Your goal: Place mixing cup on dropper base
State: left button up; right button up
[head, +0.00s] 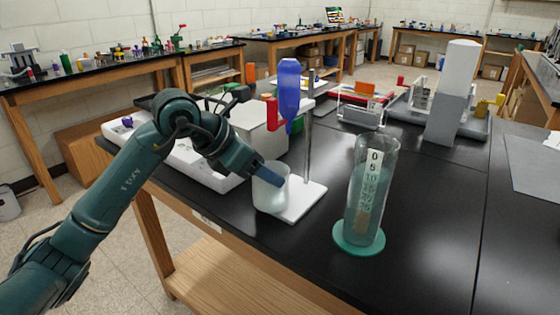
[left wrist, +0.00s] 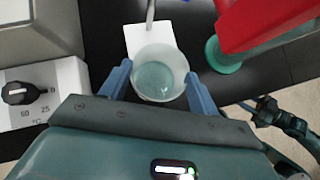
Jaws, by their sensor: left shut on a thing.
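The mixing cup (head: 271,196) is a frosted, translucent cup, upright at the left front edge of the dropper base. My left gripper (head: 270,180) is shut on it. In the left wrist view the cup (left wrist: 160,78) sits between my two blue fingers, its open mouth facing the camera. The dropper base (head: 307,203) is a white plate with a metal rod; it also shows in the left wrist view (left wrist: 142,36). The cup overlaps the near part of the plate; I cannot tell whether it touches it. A blue dropper bottle (head: 289,88) hangs above in a red holder (head: 272,112).
A graduated cylinder (head: 373,190) on a green foot stands right of the base. A white hot plate device with a dial (left wrist: 22,93) stands left of the cup. A grey-white instrument (head: 455,95) is behind. The black table is clear at the front right.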

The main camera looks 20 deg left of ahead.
aim_at(285, 168)
pick_arm(q)
jog(key=w+d, duration=0.3)
jog(key=shift+p, duration=0.35)
jog(key=shift+a+f, duration=0.1)
jog(key=shift+f, duration=0.1)
jog(key=shift+s+f, duration=0.1)
pick_arm(e)
jog(key=shift+w+f, duration=0.1)
pick_arm(q)
jog(key=shift+f, duration=0.2)
jog(key=o, duration=0.9)
jog(key=shift+a, duration=0.1)
jog(key=o, duration=0.4)
pick_arm(e)
jog(key=shift+w+r, duration=0.1)
jog(key=shift+r, duration=0.2)
pick_arm(q)
jog(key=shift+r, duration=0.1)
